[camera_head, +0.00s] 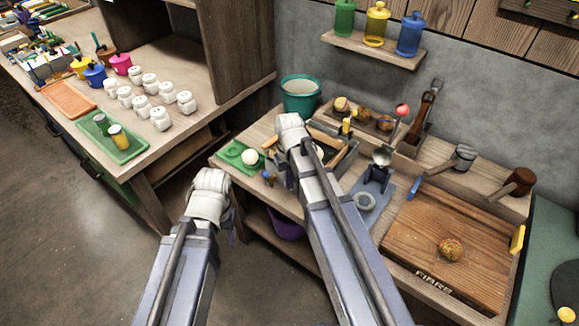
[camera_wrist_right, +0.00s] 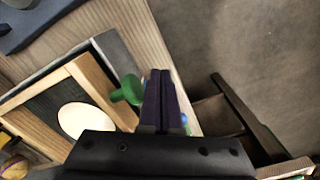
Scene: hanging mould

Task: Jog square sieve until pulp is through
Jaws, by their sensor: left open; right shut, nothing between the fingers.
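The square sieve seems to be the light wooden frame with a dark inside (camera_wrist_right: 92,80) in the right wrist view. A pale oval mass (camera_wrist_right: 80,120), perhaps the pulp, shows inside it, partly cut off by my gripper body. A green knob (camera_wrist_right: 126,91) is at the frame's near corner. My right gripper (camera_wrist_right: 160,74) is shut and empty, its fingertips beside the green knob; contact cannot be told. In the head view the frame (camera_head: 345,158) is partly hidden behind my right arm. My left gripper (camera_head: 231,236) hangs low left of the bench, mostly hidden by its wrist, apart from everything.
A green tray (camera_head: 229,148) with a white ball sits at the bench's left end, a teal bucket (camera_head: 300,95) behind. A wooden board (camera_head: 420,232) with a round brown lump fills the right. A purple tub (camera_head: 288,225) is below. The left counter holds several white jars.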

